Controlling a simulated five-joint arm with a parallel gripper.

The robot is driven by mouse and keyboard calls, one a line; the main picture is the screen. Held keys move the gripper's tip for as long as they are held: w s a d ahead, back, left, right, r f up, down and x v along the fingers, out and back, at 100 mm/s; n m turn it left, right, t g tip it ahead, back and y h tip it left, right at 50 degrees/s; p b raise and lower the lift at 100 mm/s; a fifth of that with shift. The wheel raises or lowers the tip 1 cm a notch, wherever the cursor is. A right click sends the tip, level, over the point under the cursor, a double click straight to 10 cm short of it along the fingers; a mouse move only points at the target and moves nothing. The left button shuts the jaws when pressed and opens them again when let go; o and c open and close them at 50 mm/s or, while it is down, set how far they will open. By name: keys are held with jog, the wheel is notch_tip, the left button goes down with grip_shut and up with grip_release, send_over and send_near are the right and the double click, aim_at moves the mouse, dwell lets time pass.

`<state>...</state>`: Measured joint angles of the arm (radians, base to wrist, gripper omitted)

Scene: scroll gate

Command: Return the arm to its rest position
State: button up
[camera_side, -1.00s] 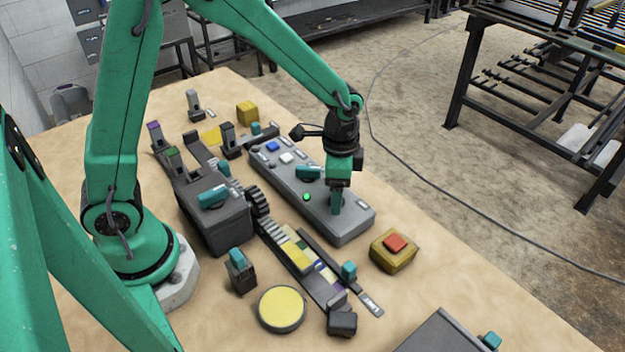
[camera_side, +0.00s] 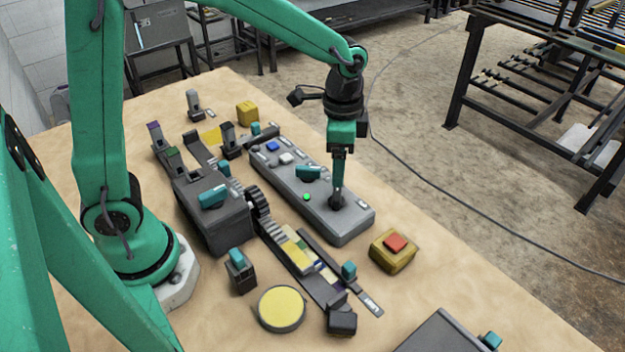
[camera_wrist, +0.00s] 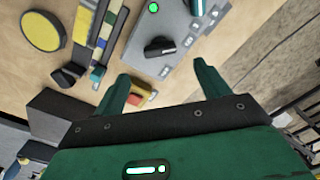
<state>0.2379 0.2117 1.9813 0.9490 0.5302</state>
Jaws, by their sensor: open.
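My gripper (camera_side: 338,188) is open and points down over the near right end of the grey control panel (camera_side: 352,225). A dark knob (camera_side: 336,203) sits on the panel right below the fingertips. In the wrist view the gripper fingers (camera_wrist: 161,82) are spread with nothing between them, and the dark knob (camera_wrist: 158,47) lies beyond them, apart from both. The panel also holds a teal-handled knob (camera_side: 308,172), a lit green lamp (camera_side: 306,197), a blue button (camera_side: 272,146) and a white button (camera_side: 285,158).
A yellow box with a red button (camera_side: 395,242) stands right of the panel. A track with coloured strips (camera_side: 304,258) and a dark grey box (camera_side: 215,218) lie left of it. A yellow disc (camera_side: 281,308) is at the front.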

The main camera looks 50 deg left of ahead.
dwell(0.3)
jog(key=s+a+r+n+t, duration=0.2)
jog(key=s+a+r+n, duration=0.2)
jog(key=s, duration=0.4)
jog(key=s+a+r+n+t, duration=0.3)
jog(key=s+a+r+n, duration=0.1)
jog(key=s+a+r, duration=0.1)
jog(key=shift+s+a+r+n+t, duration=0.15)
jog(key=shift+s+r+n+t, duration=0.2)
jog(key=shift+s+r, duration=0.8)
jog(key=shift+s+f, duration=0.25)
